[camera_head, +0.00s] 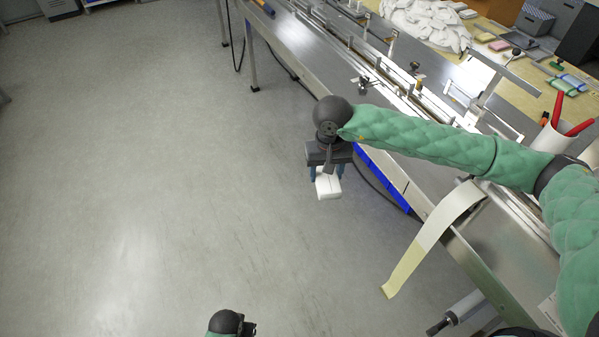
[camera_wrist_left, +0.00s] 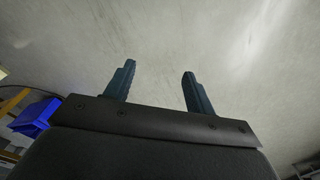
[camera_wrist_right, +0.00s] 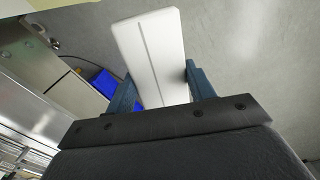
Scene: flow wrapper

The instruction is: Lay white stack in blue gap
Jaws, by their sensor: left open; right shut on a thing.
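The white stack (camera_head: 328,184) is a small white block with a dark seam along it. My right gripper (camera_head: 326,172) is shut on it and holds it over the open floor, left of the machine's edge. In the right wrist view the white stack (camera_wrist_right: 152,52) stands up between the two fingers of my right gripper (camera_wrist_right: 158,92). My left gripper (camera_wrist_left: 158,85) is open and empty, with only floor beyond its fingers. I cannot make out a blue gap.
A container with red-handled tools (camera_head: 555,135) stands at right. The grey floor (camera_head: 170,170) is clear.

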